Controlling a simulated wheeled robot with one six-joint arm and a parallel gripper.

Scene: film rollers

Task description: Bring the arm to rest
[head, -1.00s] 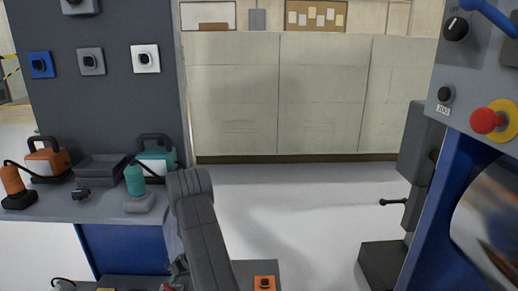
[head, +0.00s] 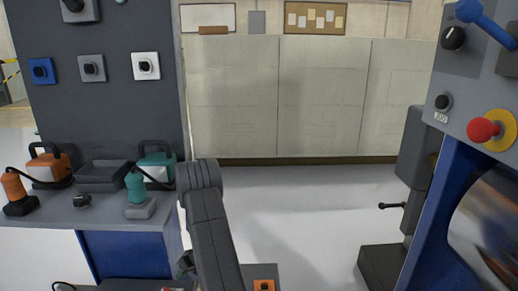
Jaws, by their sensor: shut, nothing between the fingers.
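My own arm (head: 212,230) rises from the bottom edge of the head view, a little left of centre, with its bent joint at the top beside the bench end. A small dark part of it shows low on its left side. The fingers of my gripper cannot be made out; they are hidden behind the arm or below the picture edge. No object is seen in the arm's hold.
A grey bench (head: 60,212) at left carries an orange tool (head: 50,168), a teal tool (head: 157,168) and a grey tray (head: 102,177). A blue-grey machine (head: 470,150) with a red button (head: 483,130) stands at right. The floor (head: 300,215) between is clear.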

